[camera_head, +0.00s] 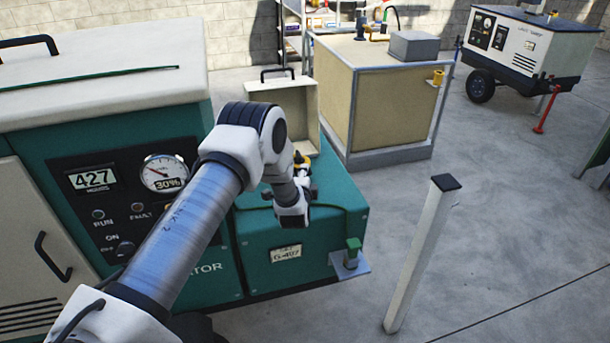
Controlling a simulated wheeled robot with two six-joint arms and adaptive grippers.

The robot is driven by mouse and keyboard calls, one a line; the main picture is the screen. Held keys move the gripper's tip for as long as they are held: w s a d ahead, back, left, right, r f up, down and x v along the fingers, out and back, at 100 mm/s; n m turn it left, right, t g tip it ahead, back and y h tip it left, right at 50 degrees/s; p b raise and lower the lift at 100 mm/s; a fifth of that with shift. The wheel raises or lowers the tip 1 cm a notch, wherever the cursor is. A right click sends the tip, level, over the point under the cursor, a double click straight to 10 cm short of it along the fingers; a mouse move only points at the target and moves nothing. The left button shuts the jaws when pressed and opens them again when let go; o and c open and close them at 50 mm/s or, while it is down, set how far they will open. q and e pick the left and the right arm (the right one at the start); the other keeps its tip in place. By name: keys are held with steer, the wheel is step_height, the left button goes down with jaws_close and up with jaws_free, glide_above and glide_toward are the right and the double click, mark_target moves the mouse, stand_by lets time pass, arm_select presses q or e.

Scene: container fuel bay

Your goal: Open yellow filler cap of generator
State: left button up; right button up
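The generator (170,125) is a green and cream unit at the left, with a gauge panel and a lower green section (285,272) jutting out to the right. A small yellow part (301,160), which looks like the filler cap, shows on top of this section, just behind my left wrist. My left arm reaches across the panel from the bottom left. My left gripper (303,178) is at or very near the yellow part, mostly hidden by my own wrist. I cannot tell whether its fingers touch the part or are open. My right gripper is out of view.
A raised cream lid or panel (284,100) stands behind the yellow part. A white post (422,255) stands to the right of the generator. A beige tank (375,100) and a wheeled unit (525,50) are farther back.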

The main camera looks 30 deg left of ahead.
arm_select(q)
steer(key=shift+w+a+f, duration=0.3)
steer(key=shift+a, duration=0.05)
steer(key=shift+s+r, duration=0.1)
jaws_close()
